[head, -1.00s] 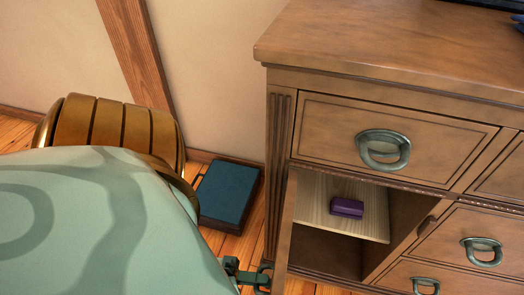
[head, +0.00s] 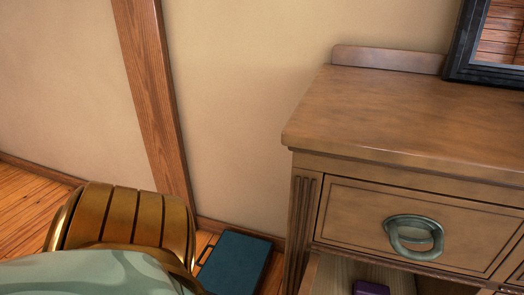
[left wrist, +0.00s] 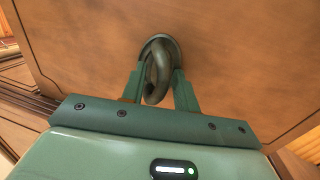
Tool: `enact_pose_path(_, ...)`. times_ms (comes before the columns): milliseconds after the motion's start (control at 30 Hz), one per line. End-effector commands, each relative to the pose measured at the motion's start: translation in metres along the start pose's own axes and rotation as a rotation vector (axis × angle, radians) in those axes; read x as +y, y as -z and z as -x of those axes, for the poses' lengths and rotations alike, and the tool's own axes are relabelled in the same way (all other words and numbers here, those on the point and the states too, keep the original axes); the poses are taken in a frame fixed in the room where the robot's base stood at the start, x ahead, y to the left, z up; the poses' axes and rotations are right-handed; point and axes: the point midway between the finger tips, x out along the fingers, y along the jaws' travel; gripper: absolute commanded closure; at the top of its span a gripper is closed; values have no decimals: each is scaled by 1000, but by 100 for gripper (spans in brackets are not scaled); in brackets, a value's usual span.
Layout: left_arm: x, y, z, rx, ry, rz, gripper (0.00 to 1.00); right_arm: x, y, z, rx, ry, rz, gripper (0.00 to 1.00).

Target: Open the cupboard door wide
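The cupboard is the compartment (head: 335,278) under the top drawer of the wooden cabinet (head: 400,120). It stands open at the bottom of the head view, where only its upper part shows. The door panel (left wrist: 225,55) fills much of the left wrist view, with a green ring handle (left wrist: 157,78) on it. My left gripper (left wrist: 159,80) has a finger on each side of the ring, close against it, and appears shut on it. In the head view my left arm comes in from the left, but its gripper and the door are out of frame. My right gripper is not in view.
A purple box (head: 370,288) lies inside the compartment. A dark blue case (head: 237,263) is on the floor by the wall, left of the cabinet. A drawer with a ring handle (head: 413,236) is above the compartment. A black-framed mirror (head: 467,45) stands on top.

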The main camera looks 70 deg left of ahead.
Motion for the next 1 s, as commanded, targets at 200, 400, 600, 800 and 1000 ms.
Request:
enact_pose_path(200,1,1,0,3,-2,1,70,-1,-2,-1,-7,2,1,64)
enact_pose_path(400,0,1,13,4,0,1,70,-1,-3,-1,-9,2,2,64)
enact_pose_path(600,-1,1,61,4,4,3,70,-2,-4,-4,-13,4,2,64)
enact_pose_path(800,-4,0,117,2,8,5,70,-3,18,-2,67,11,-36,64)
enact_pose_path(1000,-3,0,152,1,3,1,70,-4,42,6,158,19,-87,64)
